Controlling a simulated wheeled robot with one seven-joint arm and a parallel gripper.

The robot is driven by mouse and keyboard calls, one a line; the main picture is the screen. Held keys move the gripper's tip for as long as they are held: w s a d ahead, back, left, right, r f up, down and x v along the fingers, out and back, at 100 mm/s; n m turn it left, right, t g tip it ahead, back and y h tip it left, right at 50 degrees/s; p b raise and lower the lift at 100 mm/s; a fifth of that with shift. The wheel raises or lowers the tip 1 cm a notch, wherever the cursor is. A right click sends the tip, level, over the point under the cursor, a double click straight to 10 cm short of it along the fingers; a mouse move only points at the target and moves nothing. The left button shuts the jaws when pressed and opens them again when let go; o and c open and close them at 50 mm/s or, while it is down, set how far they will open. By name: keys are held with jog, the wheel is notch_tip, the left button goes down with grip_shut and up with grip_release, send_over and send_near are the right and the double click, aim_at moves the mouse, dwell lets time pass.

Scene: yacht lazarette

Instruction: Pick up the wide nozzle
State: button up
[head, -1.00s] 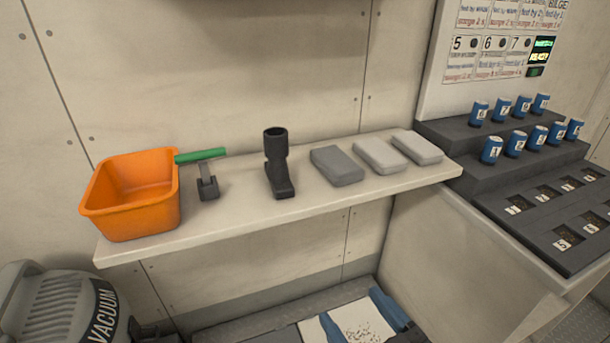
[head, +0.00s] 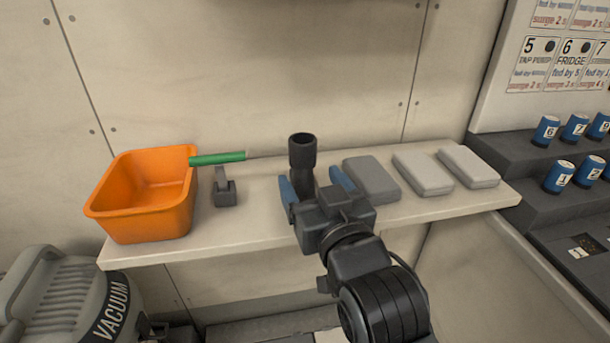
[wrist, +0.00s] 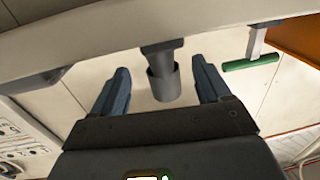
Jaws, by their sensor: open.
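The wide nozzle (head: 302,153) is black, with a round upright collar, and stands on the shelf in the head view. Its lower part is hidden behind my gripper (head: 316,184). In the wrist view the nozzle (wrist: 163,80) shows between and beyond the two blue fingers. My gripper (wrist: 162,90) is open, with one finger on each side of the nozzle in the picture. A gap shows between each finger and the nozzle, and nothing is held.
On the shelf (head: 260,232), an orange bin (head: 140,221) and a green-handled tool (head: 217,158) stand left of the nozzle. Several grey blocks (head: 423,172) lie close on its right. A vacuum (head: 65,300) is below left. Blue cans (head: 559,176) stand on dark steps at right.

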aim_at(307, 176)
jog(key=shift+x, duration=2.3)
jog(key=shift+a+f, duration=0.1)
jog(key=shift+f, duration=0.05)
jog(key=shift+c, duration=0.4)
jog(key=c, duration=1)
